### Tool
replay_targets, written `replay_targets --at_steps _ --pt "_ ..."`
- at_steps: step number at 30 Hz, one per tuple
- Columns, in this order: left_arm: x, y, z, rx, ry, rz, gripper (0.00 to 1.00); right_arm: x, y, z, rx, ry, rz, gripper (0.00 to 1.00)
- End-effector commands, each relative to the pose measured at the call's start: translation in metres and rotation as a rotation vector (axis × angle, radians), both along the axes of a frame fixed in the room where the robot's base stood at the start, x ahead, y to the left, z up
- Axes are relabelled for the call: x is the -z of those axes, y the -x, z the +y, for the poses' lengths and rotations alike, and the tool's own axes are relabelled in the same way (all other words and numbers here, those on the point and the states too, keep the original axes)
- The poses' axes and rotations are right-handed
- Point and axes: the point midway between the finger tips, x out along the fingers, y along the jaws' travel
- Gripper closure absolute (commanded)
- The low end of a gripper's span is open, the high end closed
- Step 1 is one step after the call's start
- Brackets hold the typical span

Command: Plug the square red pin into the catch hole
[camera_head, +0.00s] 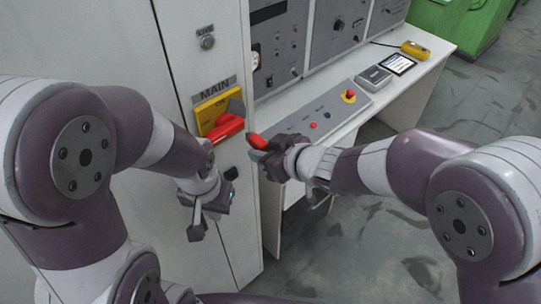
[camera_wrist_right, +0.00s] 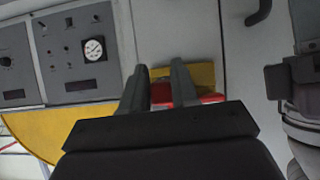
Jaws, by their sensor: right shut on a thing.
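The red pin (camera_head: 257,141) is in the jaws of my right gripper (camera_head: 262,150), just right of the switch. In the right wrist view, red shows between the fingers (camera_wrist_right: 160,90), but I cannot separate the pin from the red behind it. The MAIN switch has a yellow plate (camera_head: 208,113), a red handle (camera_head: 225,128) and a grey part (camera_head: 236,106) at its right. I cannot make out the catch hole. The pin looks apart from the switch in the head view. My left gripper (camera_head: 208,208) hangs before the cabinet below the switch; its jaw opening is unclear.
The grey cabinet (camera_head: 205,70) stands behind the left gripper. A desk (camera_head: 345,115) to the right carries a red push button (camera_head: 349,95), a grey box (camera_head: 373,79), a tablet (camera_head: 398,63) and a yellow device (camera_head: 415,48). Floor is open at the lower right.

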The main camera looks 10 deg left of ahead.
Motion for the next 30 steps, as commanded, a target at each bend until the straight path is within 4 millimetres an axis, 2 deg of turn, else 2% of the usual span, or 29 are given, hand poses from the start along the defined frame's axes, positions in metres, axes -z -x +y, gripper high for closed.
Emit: replay_targets --at_steps 12,30 --pt "0.002 0.000 0.000 0.000 0.000 0.000 1.00 0.000 -0.019 0.025 0.000 0.000 0.000 1.00" --pt "0.002 0.000 0.000 0.000 0.000 0.000 1.00 0.000 -0.021 0.027 0.001 -0.001 0.001 1.00"
